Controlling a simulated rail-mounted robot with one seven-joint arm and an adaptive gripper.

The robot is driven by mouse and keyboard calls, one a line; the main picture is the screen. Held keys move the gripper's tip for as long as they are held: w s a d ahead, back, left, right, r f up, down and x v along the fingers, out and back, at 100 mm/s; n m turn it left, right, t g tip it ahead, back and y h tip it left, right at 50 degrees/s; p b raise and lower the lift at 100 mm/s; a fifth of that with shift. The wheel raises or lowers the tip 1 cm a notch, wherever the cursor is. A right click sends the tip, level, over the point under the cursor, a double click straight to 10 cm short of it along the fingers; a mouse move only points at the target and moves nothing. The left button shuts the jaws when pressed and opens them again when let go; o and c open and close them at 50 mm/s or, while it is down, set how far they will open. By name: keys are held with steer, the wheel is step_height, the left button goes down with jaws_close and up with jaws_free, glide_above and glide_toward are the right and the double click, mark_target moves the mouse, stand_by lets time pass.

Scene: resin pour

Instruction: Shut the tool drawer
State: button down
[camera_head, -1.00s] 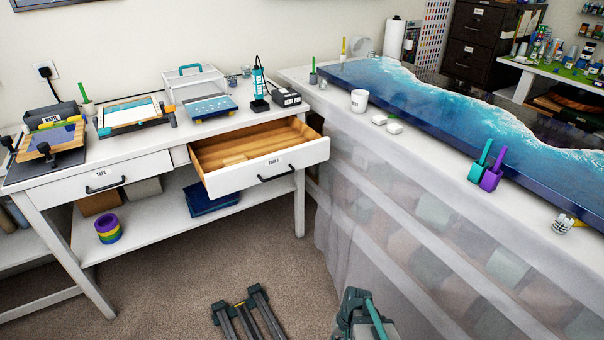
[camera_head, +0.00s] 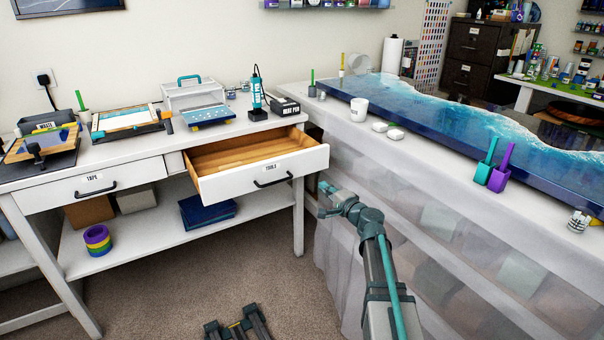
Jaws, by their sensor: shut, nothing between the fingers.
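The tool drawer (camera_head: 235,185), white with a wooden inside and a "TOOLS" label, stands pulled out from the white workbench (camera_head: 135,150). Its black handle (camera_head: 273,179) is on the front face. The inside that shows looks empty. My gripper (camera_head: 322,194) is shut and empty. It appears just right of the drawer front and a little lower in the picture, apart from it. How far in front of the drawer it is, I cannot tell exactly. The fingertips are small in view.
The "TAPE" drawer (camera_head: 90,190) at the left is shut. The resin table (camera_head: 340,115), with hanging clear sheeting, stands close on the right of my arm. A heat pen box (camera_head: 284,106) sits on the bench above the drawer.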

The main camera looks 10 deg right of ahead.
steer(key=p, duration=0.1)
glide_toward(301, 165)
steer(key=x, duration=0.7)
steer(key=shift+w+f, duration=0.1)
steer(key=shift+w, duration=0.1)
